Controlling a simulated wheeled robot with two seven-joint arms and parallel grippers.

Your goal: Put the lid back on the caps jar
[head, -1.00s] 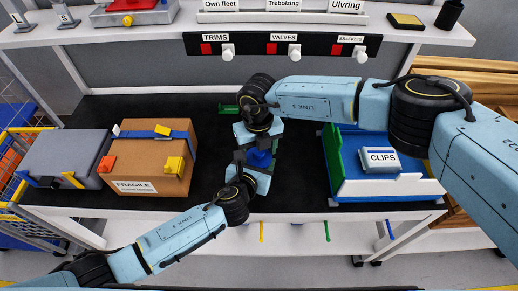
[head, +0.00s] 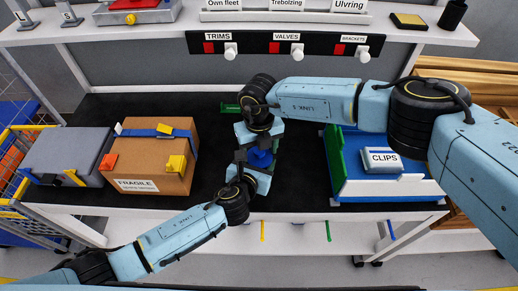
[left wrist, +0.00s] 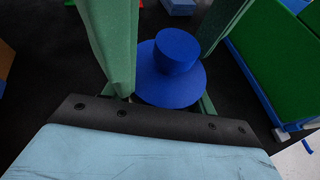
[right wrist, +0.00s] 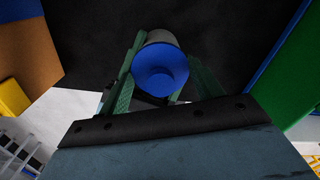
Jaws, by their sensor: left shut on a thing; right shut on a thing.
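The blue round lid (left wrist: 160,85) with its thick knob (left wrist: 177,50) shows in the left wrist view. The lid also shows between green fingers in the right wrist view (right wrist: 160,65), with a grey rounded edge, seemingly the jar (right wrist: 158,37), behind it. In the head view, the lid is a small blue patch (head: 260,158) where both grippers meet. My right gripper (head: 256,148) comes from the far side and appears shut on the lid. My left gripper (head: 250,172) comes from the near side and appears shut on the jar, mostly hidden. Whether lid and jar touch is unclear.
A cardboard box (head: 150,168) and a grey case (head: 68,157) stand at the left. A blue-and-white tray (head: 385,188) with a CLIPS container (head: 383,160) stands at the right. A shelf (head: 230,20) overhangs the back.

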